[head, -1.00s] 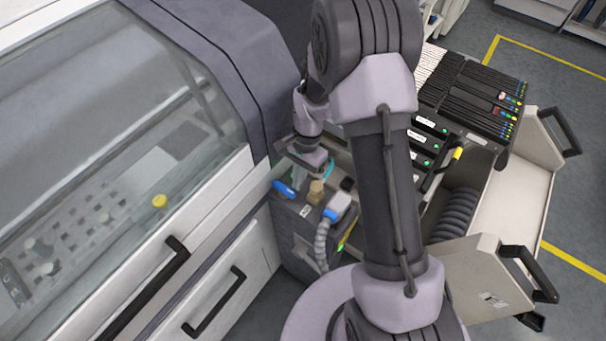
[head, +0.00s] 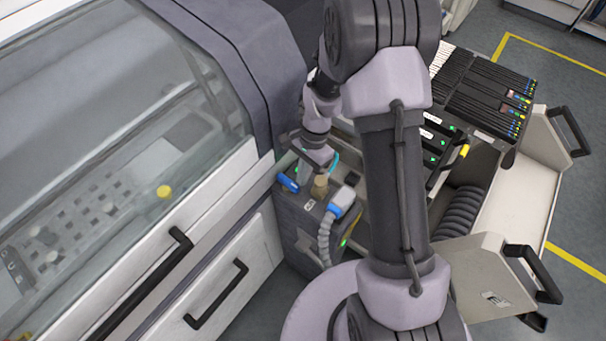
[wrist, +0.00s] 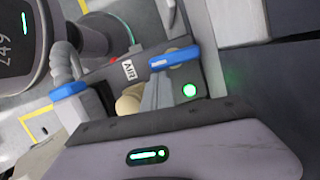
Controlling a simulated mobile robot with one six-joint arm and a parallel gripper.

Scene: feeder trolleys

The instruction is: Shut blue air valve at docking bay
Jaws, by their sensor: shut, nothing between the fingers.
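The blue air valve handle (head: 288,183) sits on top of the dark grey docking bay box (head: 300,235). In the wrist view the blue handle (wrist: 174,58) lies roughly level across the picture, right of the "AIR" label (wrist: 129,70). A green light (wrist: 189,90) glows below it. My gripper (head: 305,174) is shut and empty, just right of the handle in the head view. In the wrist view its grey fingers (wrist: 163,88) end close to the handle's lower edge. I cannot tell whether they touch it.
A beige fitting (head: 320,186) and a blue plug (head: 342,201) with a grey ribbed hose stand close beside the gripper. The glass-covered machine (head: 130,150) borders the bay on the left. A trolley with open panels (head: 490,275) is on the right.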

